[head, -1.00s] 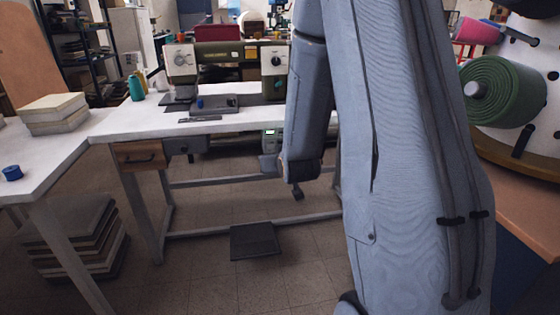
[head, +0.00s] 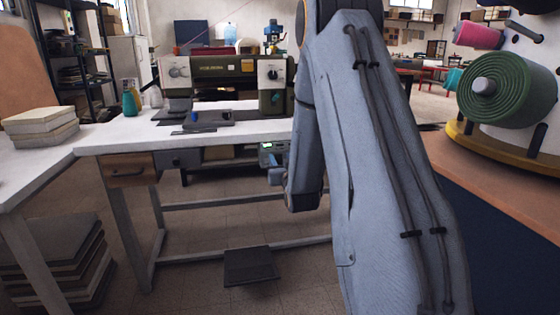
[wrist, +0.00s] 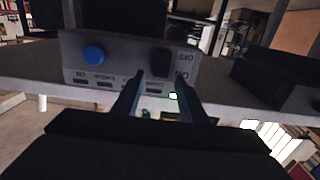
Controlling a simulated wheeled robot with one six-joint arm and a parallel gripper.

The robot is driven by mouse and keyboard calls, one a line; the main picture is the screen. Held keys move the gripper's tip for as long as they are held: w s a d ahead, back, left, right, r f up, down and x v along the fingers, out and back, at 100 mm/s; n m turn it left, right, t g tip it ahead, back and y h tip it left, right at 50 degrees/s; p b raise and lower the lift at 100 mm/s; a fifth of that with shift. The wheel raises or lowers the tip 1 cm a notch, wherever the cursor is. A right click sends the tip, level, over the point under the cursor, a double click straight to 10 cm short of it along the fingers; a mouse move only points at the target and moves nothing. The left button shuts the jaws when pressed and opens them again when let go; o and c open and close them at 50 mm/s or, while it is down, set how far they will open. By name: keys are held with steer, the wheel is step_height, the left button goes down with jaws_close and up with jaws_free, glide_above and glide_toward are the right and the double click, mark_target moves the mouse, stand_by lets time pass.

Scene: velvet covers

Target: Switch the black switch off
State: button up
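The black switch (wrist: 161,63) sits on a pale grey control panel (wrist: 122,60) in the wrist view. Small OFF and ON lettering is beside it. Which way the switch is set I cannot tell. A round blue button (wrist: 94,54) is on the same panel, to the left. My gripper (wrist: 160,75) is open; its two dark fingers are apart and point at the panel, their tips near the switch's lower end. Whether they touch it I cannot tell. In the head view a small grey box with a green light (head: 267,147) is under the sewing table, beside my arm.
The white sewing table (head: 120,135) carries a green sewing machine (head: 225,66). A pedal (head: 250,266) lies on the floor below. A thread stand with a green spool (head: 515,90) is at the right. Stacked blocks (head: 40,122) stand at the left.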

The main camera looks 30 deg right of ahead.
steer(key=shift+w+d, duration=0.1)
steer(key=shift+w, duration=0.4)
steer(key=shift+c, duration=0.3)
jaws_close()
steer(key=f+t+b, duration=0.1)
steer(key=b, duration=0.1)
steer(key=shift+b, duration=0.3)
steer(key=shift+s+t+h+b, duration=0.2)
steer(key=shift+t+h+b, duration=0.1)
steer(key=shift+t+b, duration=0.5)
steer(key=shift+o, duration=0.3)
jaws_free()
